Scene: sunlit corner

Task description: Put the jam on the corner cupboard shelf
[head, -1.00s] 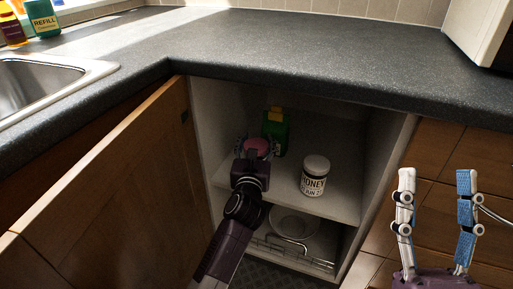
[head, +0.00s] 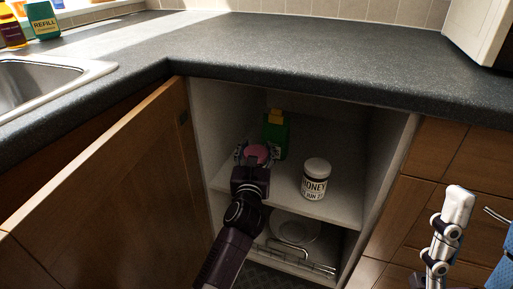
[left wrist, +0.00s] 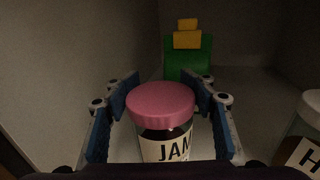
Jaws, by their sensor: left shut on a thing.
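The jam jar (left wrist: 162,110) has a pink lid and a white label reading JAM. In the left wrist view it stands upright between the blue pads of my left gripper (left wrist: 160,98), which is shut on it. In the head view the left gripper (head: 256,153) is inside the corner cupboard, over the shelf (head: 338,208), with the pink lid (head: 257,152) showing. The jar's base is hidden, so I cannot tell whether it touches the shelf. My right gripper (head: 455,225) is at the lower right, partly cut off by the frame.
A honey jar (head: 316,180) stands on the shelf right of the jam. A green bottle with a yellow cap (head: 277,135) stands behind it. The open door (head: 110,190) is on the left. A plate and wire rack (head: 295,262) are below. Free shelf shows at the right.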

